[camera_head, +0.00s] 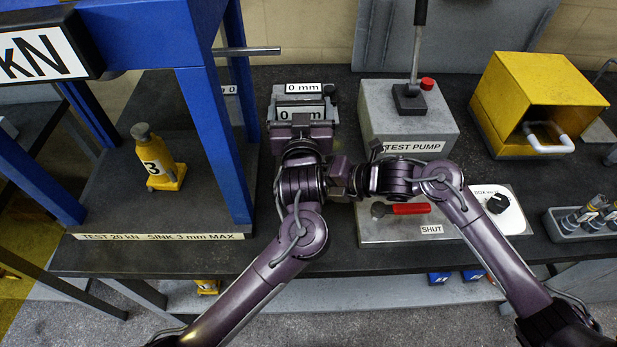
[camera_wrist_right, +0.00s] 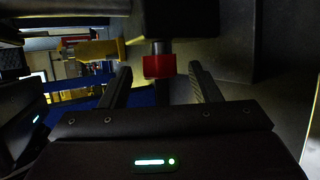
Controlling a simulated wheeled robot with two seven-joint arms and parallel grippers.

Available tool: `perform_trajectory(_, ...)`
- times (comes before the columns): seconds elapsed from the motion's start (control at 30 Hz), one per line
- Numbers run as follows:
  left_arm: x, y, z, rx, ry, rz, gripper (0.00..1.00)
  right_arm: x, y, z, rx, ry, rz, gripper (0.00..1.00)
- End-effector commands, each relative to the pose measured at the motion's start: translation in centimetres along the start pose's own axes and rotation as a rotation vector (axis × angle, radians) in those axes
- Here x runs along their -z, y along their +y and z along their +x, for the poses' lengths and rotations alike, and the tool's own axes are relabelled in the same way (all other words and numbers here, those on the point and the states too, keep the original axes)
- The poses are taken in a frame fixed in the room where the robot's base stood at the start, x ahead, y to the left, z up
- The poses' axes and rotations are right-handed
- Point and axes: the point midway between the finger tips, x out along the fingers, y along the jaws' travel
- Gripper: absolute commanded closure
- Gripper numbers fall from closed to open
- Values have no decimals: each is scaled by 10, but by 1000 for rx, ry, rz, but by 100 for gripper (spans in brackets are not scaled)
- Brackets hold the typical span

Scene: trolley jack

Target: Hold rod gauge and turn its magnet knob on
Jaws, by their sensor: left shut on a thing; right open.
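The rod gauge (camera_head: 303,88) is a grey box with "0 mm" on its top and front, at the back of the bench in the head view. My left gripper (camera_head: 302,121) is shut on its near side. My right gripper (camera_wrist_right: 160,72) is open in the right wrist view. A red knob (camera_wrist_right: 159,66) on a short grey shaft shows between its fingers, with gaps on both sides, under a dark body. It looks like the magnet knob; it is hidden in the head view. The right gripper's fingertips are hard to make out in the head view.
A blue press frame (camera_head: 208,100) stands left, with a yellow jack marked 3 (camera_head: 157,160) inside it. The test pump (camera_head: 408,125) is close on the right, with a red-handled valve block (camera_head: 402,209) in front. A yellow box (camera_head: 535,100) stands farther right.

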Motion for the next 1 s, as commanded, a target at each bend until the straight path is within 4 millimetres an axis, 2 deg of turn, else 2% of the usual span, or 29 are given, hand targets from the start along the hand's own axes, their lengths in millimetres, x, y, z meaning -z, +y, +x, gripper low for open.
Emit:
perform_trajectory(0.13,-1,1,0,-1,-2,-1,54,0,0,10,1,1,0,43)
perform_trajectory(0.43,-1,1,0,-1,-3,-1,54,0,0,12,2,1,-1,43)
perform_trajectory(0.77,-1,1,0,-1,-3,-1,54,0,0,12,2,1,-1,87)
perform_trajectory(1.0,-1,1,0,-1,-3,-1,54,1,-3,12,-64,2,31,88)
